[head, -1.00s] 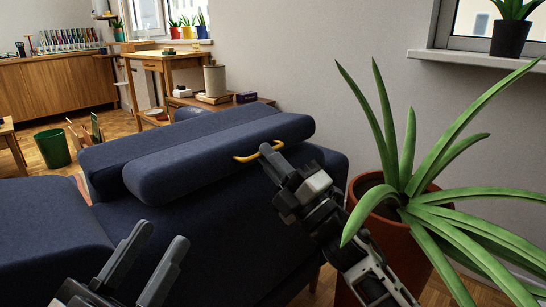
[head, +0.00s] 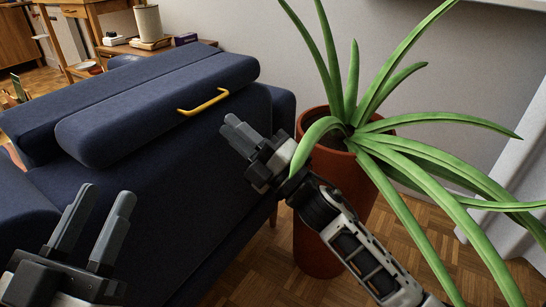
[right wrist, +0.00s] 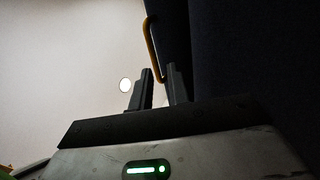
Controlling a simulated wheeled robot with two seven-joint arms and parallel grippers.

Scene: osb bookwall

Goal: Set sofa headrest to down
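The navy sofa (head: 150,225) has a long padded headrest (head: 150,115) along its top edge. A yellow bar handle (head: 205,102) is fixed on the headrest's face and is fully visible. My right gripper (head: 230,124) is just below and right of the handle, apart from it and empty. In the right wrist view, the fingers (right wrist: 159,72) are parted, and the yellow handle (right wrist: 151,42) lies beyond their tips beside the dark sofa. My left gripper (head: 104,193) is open and empty in front of the sofa at lower left.
A terracotta pot (head: 318,235) with a large spiky plant (head: 370,135) stands right of the sofa, its leaves overlapping my right arm. A pale wall (head: 270,50) is behind. A low wooden table (head: 165,48) stands beyond the sofa.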

